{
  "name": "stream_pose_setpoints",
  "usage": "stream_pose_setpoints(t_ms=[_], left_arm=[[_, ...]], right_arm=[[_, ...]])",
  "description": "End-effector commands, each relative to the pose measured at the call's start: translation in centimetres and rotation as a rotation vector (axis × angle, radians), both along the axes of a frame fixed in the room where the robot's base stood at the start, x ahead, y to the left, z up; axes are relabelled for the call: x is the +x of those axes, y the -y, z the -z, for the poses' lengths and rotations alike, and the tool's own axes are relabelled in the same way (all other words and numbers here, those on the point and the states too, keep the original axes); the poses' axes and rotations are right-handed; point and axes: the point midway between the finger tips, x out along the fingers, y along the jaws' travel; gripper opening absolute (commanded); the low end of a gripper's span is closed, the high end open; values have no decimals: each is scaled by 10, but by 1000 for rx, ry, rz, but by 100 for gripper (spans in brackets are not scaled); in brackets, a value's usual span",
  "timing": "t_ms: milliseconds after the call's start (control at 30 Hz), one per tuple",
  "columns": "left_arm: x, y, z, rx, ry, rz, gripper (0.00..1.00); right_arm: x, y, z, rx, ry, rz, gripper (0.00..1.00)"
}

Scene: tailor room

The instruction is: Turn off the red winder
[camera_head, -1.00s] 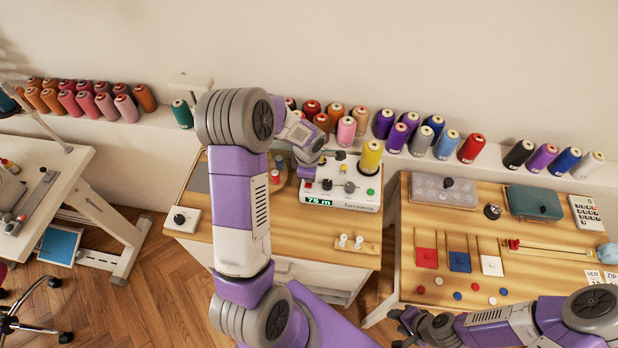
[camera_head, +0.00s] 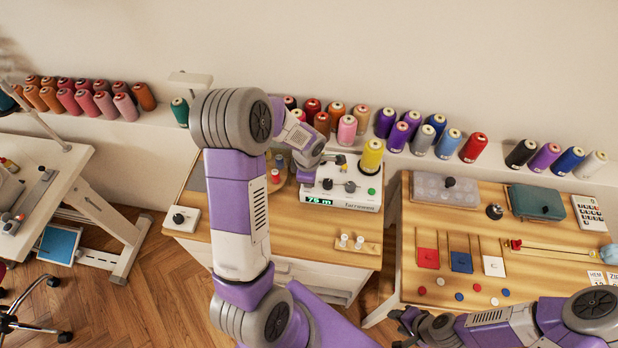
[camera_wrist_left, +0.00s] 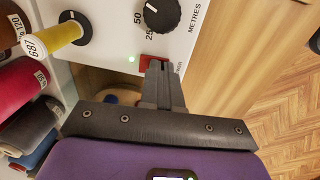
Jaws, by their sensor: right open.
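The white winder (camera_head: 343,191) stands on the wooden table with a lit green "75 m" display and a yellow cone (camera_head: 371,156) at its back right. In the head view, the switch is hard to make out. My right gripper (camera_head: 405,326) is open, low at the right table's front edge.
A small white knob box (camera_head: 182,219) and a holder with two white bobbins (camera_head: 352,242) are on the winder's table. Thread cones line the ledge behind. The right table holds a grey clear-lidded box (camera_head: 445,190), a green case (camera_head: 536,202) and coloured squares (camera_head: 461,262).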

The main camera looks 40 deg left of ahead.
Motion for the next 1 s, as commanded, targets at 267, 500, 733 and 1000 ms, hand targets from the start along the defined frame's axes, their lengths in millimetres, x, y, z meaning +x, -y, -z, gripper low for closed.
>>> stream_pose_setpoints(t_ms=[267, 500, 733, 1000], left_arm=[[-2, 4, -53, 2, 9, 1, 0], [-7, 7, -106, 2, 12, -1, 0], [-10, 9, -134, 2, 9, 0, 0], [-11, 9, -139, 2, 7, 0, 0]], right_arm=[[0, 0, -23, 0, 0, 0, 43], [0, 0, -28, 0, 0, 0, 43], [0, 0, -31, 0, 0, 0, 43], [0, 0, -31, 0, 0, 0, 43]])
